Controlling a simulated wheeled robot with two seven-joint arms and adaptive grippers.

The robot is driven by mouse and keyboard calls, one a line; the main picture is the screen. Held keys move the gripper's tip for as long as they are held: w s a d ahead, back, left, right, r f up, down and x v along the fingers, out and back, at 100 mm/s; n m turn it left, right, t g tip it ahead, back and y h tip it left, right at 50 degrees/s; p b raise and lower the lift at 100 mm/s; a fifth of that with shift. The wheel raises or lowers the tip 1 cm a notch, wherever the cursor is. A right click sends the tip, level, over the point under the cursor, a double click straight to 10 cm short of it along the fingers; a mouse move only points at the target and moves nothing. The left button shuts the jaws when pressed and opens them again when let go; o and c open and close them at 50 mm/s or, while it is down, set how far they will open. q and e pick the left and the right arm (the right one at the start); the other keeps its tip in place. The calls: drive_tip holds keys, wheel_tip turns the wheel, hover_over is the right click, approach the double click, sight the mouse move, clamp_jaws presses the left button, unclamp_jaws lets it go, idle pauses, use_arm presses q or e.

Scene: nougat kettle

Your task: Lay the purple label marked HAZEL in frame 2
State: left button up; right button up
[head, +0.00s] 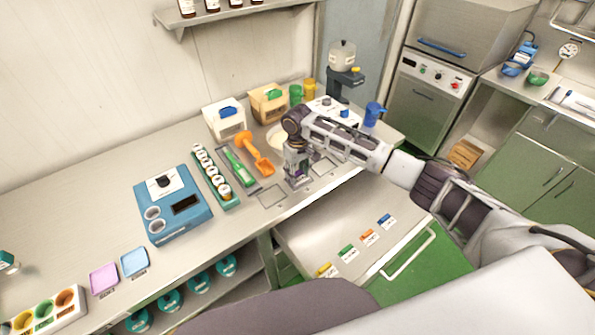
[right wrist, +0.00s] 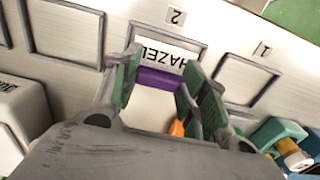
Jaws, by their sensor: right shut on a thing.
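The HAZEL label is a white card with black lettering (right wrist: 160,54) and a purple grip bar (right wrist: 160,79). My right gripper (right wrist: 158,88) is shut on the purple bar, one finger at each end. The card's white part shows within the outline of frame 2 (right wrist: 206,49), under the plate marked 2. I cannot tell whether the card touches the surface. In the head view my right gripper (head: 297,182) points down at the worktop's front edge and hides most of the label and frame 2. My left gripper is not in view.
Frame 1 (right wrist: 250,82) and another frame (right wrist: 64,32) flank frame 2, both empty. Yellow (head: 325,270), green (head: 347,252), orange (head: 369,237) and blue (head: 386,220) labels lie on the lower surface.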

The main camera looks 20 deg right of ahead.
drive_tip(key=shift+f+p, duration=0.4)
drive_tip(key=shift+p, duration=0.55)
idle(1.9)
drive_tip(key=o, duration=0.8)
drive_tip(key=shift+o, duration=0.2)
drive_tip(key=o, duration=0.6)
drive_tip(key=shift+c, duration=0.2)
drive_tip(key=shift+r, duration=0.1)
drive_tip(key=shift+r+p, duration=0.85)
drive_tip(key=shift+r, duration=2.55)
